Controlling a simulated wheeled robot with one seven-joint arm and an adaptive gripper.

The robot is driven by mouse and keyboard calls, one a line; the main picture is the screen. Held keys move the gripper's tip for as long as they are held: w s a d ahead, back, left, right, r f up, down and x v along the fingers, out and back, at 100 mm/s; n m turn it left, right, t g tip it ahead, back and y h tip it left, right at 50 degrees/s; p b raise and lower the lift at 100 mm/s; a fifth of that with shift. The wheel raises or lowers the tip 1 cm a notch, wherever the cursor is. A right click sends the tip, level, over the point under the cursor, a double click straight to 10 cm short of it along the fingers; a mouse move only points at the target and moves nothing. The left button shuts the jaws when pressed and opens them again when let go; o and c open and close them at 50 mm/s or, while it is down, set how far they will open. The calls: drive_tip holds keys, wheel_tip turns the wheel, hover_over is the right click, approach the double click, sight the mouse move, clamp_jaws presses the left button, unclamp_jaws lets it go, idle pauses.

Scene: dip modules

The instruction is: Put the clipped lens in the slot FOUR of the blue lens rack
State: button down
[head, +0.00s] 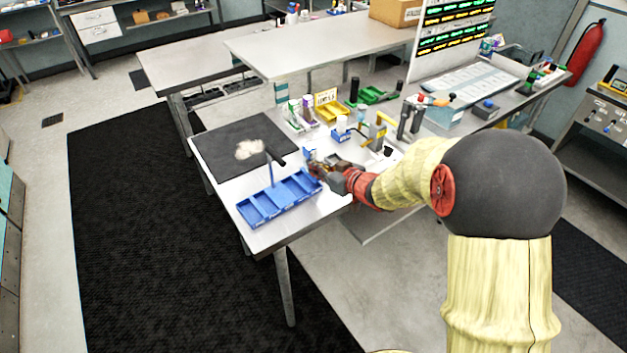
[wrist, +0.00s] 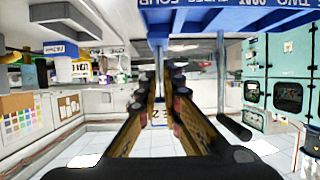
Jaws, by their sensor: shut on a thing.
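The blue lens rack (head: 268,214) lies at the front edge of the near table. In the upside-down wrist view, its underside-down front edge with printed labels (wrist: 230,18) runs along the top, and FOUR is partly readable at its left end. My gripper (head: 318,166) is just behind the rack's right end and above the table. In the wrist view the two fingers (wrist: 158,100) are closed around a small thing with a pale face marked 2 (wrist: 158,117). This is the clipped lens as far as I can tell; the fingers hide most of it.
A thin blue post with a black tube (head: 276,158) stands at the rack's back edge; the tube (wrist: 234,127) is right of my fingers in the wrist view. A dark mat (head: 215,150) bears a pale patch. Bottles, yellow and green bins (head: 370,96) crowd the table behind my gripper.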

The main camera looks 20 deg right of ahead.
drive_tip(key=shift+w+a+f, duration=0.2)
drive_tip(key=shift+w+f, duration=0.05)
drive_tip(key=shift+f, duration=0.1)
drive_tip(key=shift+w+a+f+b, duration=0.1)
drive_tip(key=shift+f+b, duration=0.45)
drive_tip(key=shift+f, duration=0.35)
drive_tip(key=shift+w+a+f+b, duration=0.1)
drive_tip(key=shift+f+b, duration=0.45)
drive_tip(key=shift+f, duration=0.35)
drive_tip(key=shift+f, duration=0.15)
drive_tip(key=c, duration=2)
unclamp_jaws()
